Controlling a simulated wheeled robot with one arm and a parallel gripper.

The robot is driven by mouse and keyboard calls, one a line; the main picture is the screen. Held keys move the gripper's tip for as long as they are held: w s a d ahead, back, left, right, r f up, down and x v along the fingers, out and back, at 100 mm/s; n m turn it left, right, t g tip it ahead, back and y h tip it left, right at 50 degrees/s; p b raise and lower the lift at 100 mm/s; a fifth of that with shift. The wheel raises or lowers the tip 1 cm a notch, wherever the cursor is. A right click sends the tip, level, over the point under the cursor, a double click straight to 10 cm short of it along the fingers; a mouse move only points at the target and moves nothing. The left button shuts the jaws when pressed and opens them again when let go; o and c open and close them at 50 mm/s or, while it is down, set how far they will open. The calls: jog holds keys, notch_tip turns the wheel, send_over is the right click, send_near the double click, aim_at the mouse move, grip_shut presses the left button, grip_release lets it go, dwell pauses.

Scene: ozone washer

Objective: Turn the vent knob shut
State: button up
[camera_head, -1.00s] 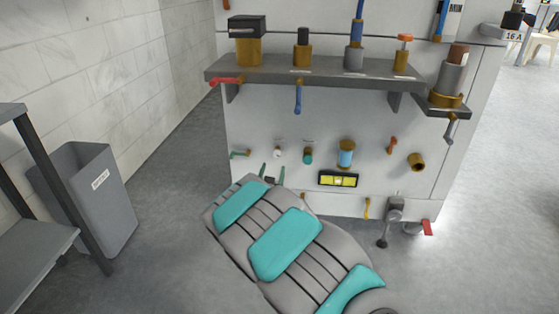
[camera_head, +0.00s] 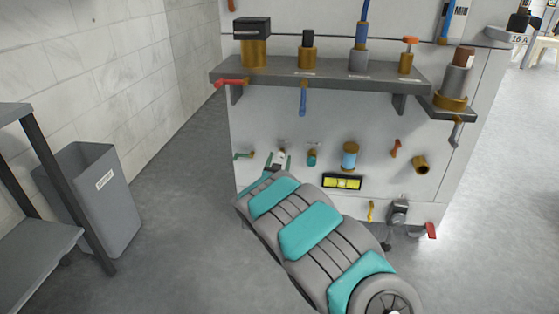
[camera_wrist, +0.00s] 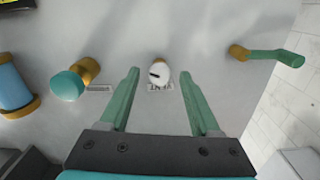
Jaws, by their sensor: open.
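The vent knob (camera_wrist: 158,73) is a small round white knob with a dark pointer mark and a brass-coloured base. An upside-down label, apparently "VENT", is beside it in the wrist view. My gripper (camera_wrist: 158,76) has two green fingers spread apart, one on each side of the knob, with visible gaps. Nothing is held, and the knob's depth relative to the fingertips is hard to judge. In the head view, my gripper (camera_head: 280,157) is at the panel's lower left, with the small white vent knob (camera_head: 282,155) between its fingers, partly hidden.
A teal knob (camera_wrist: 67,86) is left of the vent knob in the wrist view, with a blue cylinder (camera_wrist: 14,88) farther left. A green-handled valve (camera_wrist: 270,55) is to the right. A shelf (camera_head: 330,75) with fittings juts out above. A grey bin (camera_head: 95,205) stands left.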

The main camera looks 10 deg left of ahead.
grip_shut()
dwell(0.4)
